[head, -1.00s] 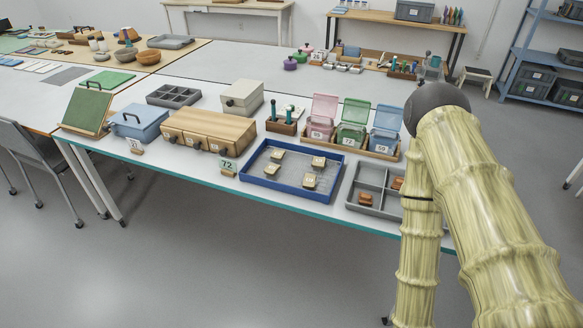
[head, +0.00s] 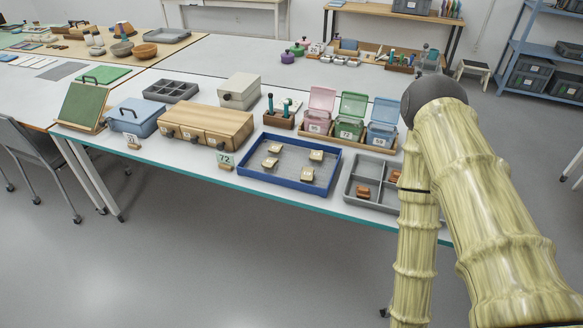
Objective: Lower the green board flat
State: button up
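The green board (head: 83,107) is at the left end of the near table. It stands tilted up in a wooden frame (head: 101,124), with a dark handle on its top edge. A blue lidded box (head: 137,120) is close to its right. My pale, ringed arm fills the right side of the head view, far from the board. My gripper is not in view.
Right of the blue box are a wooden drawer chest (head: 207,127), a blue tray (head: 289,184) with pale pieces, and a grey divided tray (head: 366,173). A chair (head: 38,150) stands left of the near table. Open floor lies in front.

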aim_at(83, 104)
jog(key=u, duration=1.3)
